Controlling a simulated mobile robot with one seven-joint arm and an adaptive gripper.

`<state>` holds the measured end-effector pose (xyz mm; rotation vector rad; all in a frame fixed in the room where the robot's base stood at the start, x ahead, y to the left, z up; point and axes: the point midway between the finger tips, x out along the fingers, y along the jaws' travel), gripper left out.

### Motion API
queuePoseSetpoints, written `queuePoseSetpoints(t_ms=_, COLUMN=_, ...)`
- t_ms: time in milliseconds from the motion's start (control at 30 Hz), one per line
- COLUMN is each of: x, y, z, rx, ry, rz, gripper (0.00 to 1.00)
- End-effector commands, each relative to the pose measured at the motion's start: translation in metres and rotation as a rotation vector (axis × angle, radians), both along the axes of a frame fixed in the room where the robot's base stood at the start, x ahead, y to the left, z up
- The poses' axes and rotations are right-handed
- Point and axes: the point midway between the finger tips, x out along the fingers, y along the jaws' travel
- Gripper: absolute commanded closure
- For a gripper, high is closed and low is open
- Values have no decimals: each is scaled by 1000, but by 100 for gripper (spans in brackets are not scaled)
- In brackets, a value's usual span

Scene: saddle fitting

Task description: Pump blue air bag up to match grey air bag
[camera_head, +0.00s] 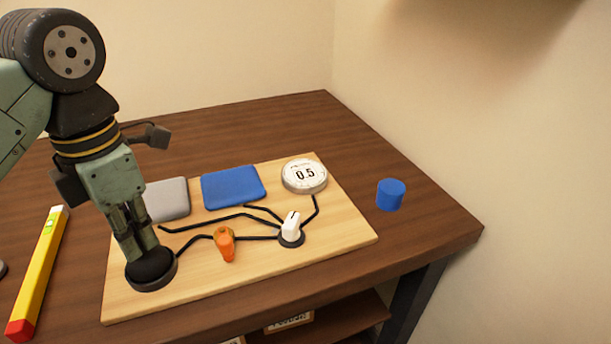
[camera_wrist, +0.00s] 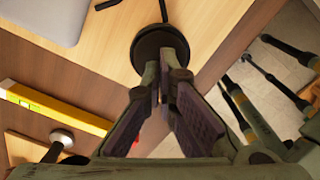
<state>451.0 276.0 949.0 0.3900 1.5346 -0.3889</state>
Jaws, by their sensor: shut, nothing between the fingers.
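A blue air bag (camera_head: 233,187) lies flat on a light wooden board (camera_head: 340,240). A grey air bag (camera_head: 168,199) lies to its left, partly hidden by my gripper's arm. A round gauge (camera_head: 304,175) at the board's back right reads 0.5. A white selector knob (camera_head: 291,225) and an orange valve lever (camera_head: 226,244) sit on the black hoses. A black pump bulb (camera_head: 150,269) stands at the board's front left. My gripper (camera_head: 141,252) is shut and points down at the bulb's top, seemingly touching it. The bulb also shows in the wrist view (camera_wrist: 158,40).
A yellow spirit level (camera_head: 40,270) with a red end lies left of the board. A blue cylinder (camera_head: 391,194) stands on the dark wooden table (camera_head: 420,225) to the right. A wall rises behind and to the right. Air above the board's right half is clear.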

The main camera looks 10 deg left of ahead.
Motion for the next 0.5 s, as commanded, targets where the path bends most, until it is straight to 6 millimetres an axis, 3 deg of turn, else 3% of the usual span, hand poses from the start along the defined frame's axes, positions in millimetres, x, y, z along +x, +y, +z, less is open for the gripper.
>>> queuePoseSetpoints(t_ms=267, x=0, y=0, z=-14, rx=0, ry=1, rz=0, gripper=100)
queuePoseSetpoints(t_ms=500, x=0, y=0, z=-9, rx=0, ry=1, rz=-1, gripper=100)
